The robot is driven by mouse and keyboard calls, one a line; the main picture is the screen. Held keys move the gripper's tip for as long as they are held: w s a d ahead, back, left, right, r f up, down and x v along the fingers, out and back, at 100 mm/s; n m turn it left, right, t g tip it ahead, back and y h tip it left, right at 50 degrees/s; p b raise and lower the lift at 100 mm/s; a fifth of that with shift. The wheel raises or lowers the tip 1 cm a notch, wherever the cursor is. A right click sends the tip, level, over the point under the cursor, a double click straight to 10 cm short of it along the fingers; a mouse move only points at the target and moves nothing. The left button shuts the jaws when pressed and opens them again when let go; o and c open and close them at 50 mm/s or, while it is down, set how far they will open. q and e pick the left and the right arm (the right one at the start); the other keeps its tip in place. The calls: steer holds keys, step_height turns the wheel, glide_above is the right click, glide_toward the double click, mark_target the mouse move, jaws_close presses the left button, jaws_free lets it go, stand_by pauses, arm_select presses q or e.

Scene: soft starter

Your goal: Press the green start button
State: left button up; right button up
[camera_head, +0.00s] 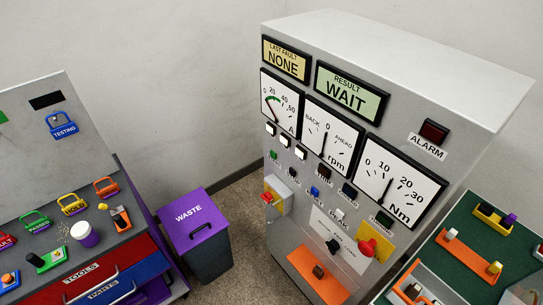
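The grey soft starter cabinet (470,85) stands at centre right, its front panel facing left and toward me. A small green button-like part (273,155) sits at the left of the panel, below the white lamps. A dark green part (384,219) sits farther right, below the Nm meter. Their labels are too small to read, so I cannot tell which one is start. The result display (346,95) reads WAIT and the last fault display (286,60) reads NONE. Neither of my grippers is in view.
A red and yellow rotary switch (370,249) and a black knob (333,245) project from the lower panel. A purple-lidded waste bin (194,221) stands left of the cabinet. A bench with padlocks (62,126) is at left, a green-topped tray (466,234) at right.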

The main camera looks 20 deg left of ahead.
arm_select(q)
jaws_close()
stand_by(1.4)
